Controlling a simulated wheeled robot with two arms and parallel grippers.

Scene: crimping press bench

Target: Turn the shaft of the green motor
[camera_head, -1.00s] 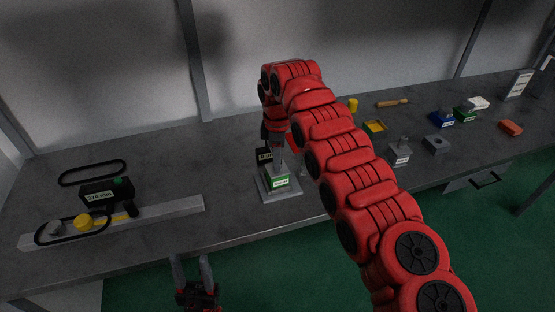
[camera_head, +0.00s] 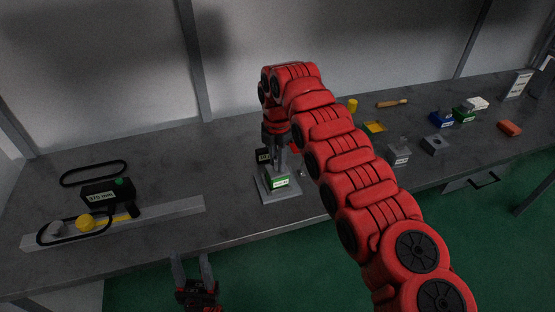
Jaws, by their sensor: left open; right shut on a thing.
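The green motor (camera_head: 281,183) is a small block with a green and white label, upright on a grey base plate (camera_head: 286,195) near the bench's front edge. My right gripper (camera_head: 279,163) points down over it from above and is shut at the motor's top, on its shaft. The shaft itself is mostly hidden by the fingers. My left gripper (camera_head: 191,268) is open and empty, in front of the bench edge at the bottom of the picture, well away from the motor.
A small black box (camera_head: 263,156) stands just behind the motor. At the left are a rail (camera_head: 170,207) with a belt and yellow pulley (camera_head: 85,222), a 370 mm box (camera_head: 100,196) and a loose belt (camera_head: 93,163). Several small parts lie at the right, past my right arm.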

